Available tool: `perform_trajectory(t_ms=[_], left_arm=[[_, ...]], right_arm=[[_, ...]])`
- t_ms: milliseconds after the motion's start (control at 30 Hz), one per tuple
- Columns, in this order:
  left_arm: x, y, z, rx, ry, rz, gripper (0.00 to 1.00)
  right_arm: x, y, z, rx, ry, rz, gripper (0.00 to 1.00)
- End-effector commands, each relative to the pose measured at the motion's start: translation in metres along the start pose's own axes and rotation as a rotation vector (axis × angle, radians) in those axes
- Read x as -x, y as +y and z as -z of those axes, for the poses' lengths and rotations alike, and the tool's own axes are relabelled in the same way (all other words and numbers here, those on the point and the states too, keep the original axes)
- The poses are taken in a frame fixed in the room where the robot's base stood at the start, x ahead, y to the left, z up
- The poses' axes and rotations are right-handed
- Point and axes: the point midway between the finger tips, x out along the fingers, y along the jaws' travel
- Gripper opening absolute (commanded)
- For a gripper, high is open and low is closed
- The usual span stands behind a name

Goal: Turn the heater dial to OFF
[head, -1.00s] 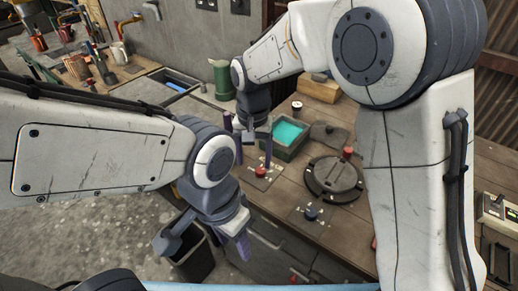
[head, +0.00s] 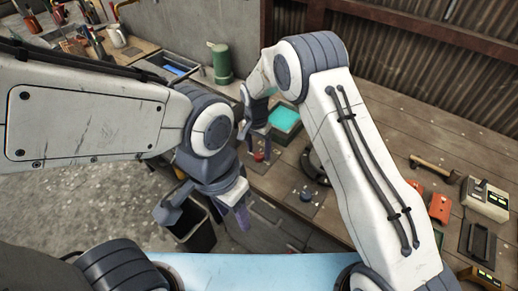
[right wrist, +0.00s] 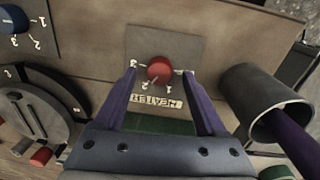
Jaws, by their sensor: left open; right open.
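A round red dial (right wrist: 159,69) sits on a grey plate with pale numbers and a blurred word beside it. In the head view the red dial (head: 259,156) is on the bench's near side. Where it points is unclear. My right gripper (right wrist: 160,74) is open, its purple fingers on either side of the red dial; I cannot tell whether they touch it. A blue dial (right wrist: 12,18) with similar numbers is at the wrist view's upper left; it also shows in the head view (head: 307,194). My left gripper (head: 205,213) is open and empty, off the bench's front edge.
A dark bin (head: 196,238) stands below my left gripper. A teal-filled tub (head: 286,120) is behind the red dial, and a green canister (head: 222,64) farther back. Red items (head: 440,207) lie at right.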

Motion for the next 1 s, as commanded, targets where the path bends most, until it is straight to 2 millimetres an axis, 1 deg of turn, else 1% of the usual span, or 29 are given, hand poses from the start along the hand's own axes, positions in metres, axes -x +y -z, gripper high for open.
perform_trajectory(t_ms=[33, 167, 433, 467, 500, 567, 600, 633, 867, 1000], left_arm=[[0.0031, 0.0002, 0.0002, 0.0, 0.0, 0.0, 0.5], [0.0042, 0.0003, 0.0002, 0.0, 0.0, 0.0, 0.5], [0.0038, 0.0003, 0.0002, 0.0, 0.0, 0.0, 0.5], [0.0038, 0.0003, 0.0002, 0.0, 0.0, 0.0, 0.5], [0.0038, 0.0003, 0.0002, 0.0, 0.0, 0.0, 0.5], [0.0038, 0.0003, 0.0002, 0.0, 0.0, 0.0, 0.5], [0.0038, 0.0003, 0.0002, 0.0, 0.0, 0.0, 0.5], [0.0038, 0.0003, 0.0002, 0.0, 0.0, 0.0, 0.5], [0.0029, 0.0002, 0.0001, 0.0, 0.0, 0.0, 0.5], [0.0004, 0.0, 0.0, 0.0, 0.0, 0.0, 0.5]], right_arm=[[-0.0043, 0.0005, -0.0001, 0.0, -0.001, -0.002, 0.73], [-0.0119, 0.0003, -0.0001, 0.0, 0.0, 0.0, 0.73], [-0.0133, -0.0001, 0.0, 0.001, 0.001, 0.001, 0.73], [-0.0133, -0.0001, 0.0, 0.0, 0.001, 0.001, 0.62], [-0.0132, -0.0001, 0.0, 0.001, 0.001, 0.001, 0.47], [-0.0132, -0.0001, 0.0, 0.001, 0.001, 0.001, 0.24], [-0.0131, -0.0001, 0.0, 0.001, 0.001, 0.001, 0.08], [-0.0131, -0.0001, 0.0, 0.001, 0.001, 0.001, 0.0], [-0.0131, 0.0, -0.0001, 0.012, 0.001, 0.0, 0.0], [-0.0135, -0.0001, -0.0001, 0.05, 0.003, 0.001, 0.0]])
